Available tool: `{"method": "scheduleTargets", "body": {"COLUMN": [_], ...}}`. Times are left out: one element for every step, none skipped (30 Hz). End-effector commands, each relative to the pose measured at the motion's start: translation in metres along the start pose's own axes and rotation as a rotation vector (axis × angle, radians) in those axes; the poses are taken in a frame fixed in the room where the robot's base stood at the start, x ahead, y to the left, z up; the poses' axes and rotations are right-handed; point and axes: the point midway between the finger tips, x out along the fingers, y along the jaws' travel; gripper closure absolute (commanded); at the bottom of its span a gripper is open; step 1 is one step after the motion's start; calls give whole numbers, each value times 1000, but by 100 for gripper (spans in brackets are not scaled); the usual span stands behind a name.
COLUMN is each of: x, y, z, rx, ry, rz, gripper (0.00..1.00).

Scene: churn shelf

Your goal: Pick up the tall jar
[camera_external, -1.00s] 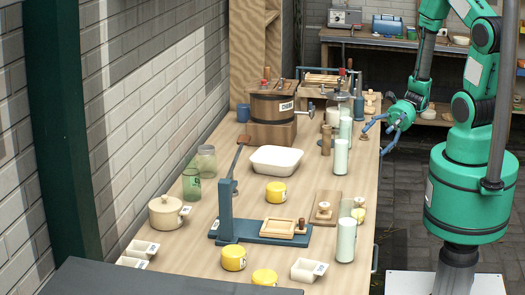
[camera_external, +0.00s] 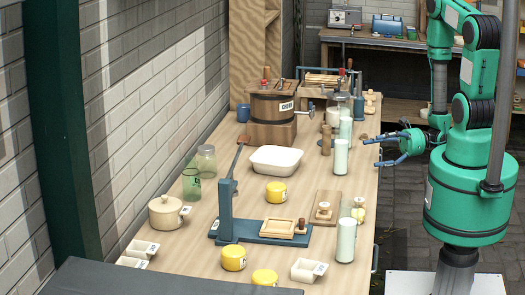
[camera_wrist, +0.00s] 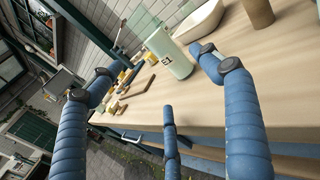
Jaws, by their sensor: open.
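Several tall pale-green jars stand upright on the wooden table; I cannot tell for certain which one is meant. One jar (camera_external: 341,157) stands near the table's right edge, another (camera_external: 345,128) behind it, and another (camera_external: 346,240) at the front right. My gripper (camera_external: 372,152) is open and empty at the right edge, its blue fingers pointing left toward the middle one, apart from it. In the wrist view a pale-green jar with a dark label (camera_wrist: 168,54) stands ahead between the spread fingers of my gripper (camera_wrist: 150,80), not touched.
The right table edge lies beneath my fingers.

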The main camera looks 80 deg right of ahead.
Motion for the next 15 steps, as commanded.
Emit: {"method": "scheduleTargets", "body": {"x": [1,1,2,3,4,5,7,8,10,12,14,16,18,20,22], "y": [0,0,0,0,0,0,0,0,0,0,0,1,1,0,0], "z": [0,0,0,0,0,0,0,0,0,0,-1,-1,-1,-1,0], "rx": [0,0,0,0,0,0,0,0,0,0,0,0,0,0,0], "ry": [0,0,0,0,0,1,1,1,1,1,1,1,1,1,1], "rz": [1,1,2,2,1,1,2,3,4,3,3,4,4,3,4], "gripper": [22,22,22,22,22,22,22,22,22,22,22,22,22,22,22]}}
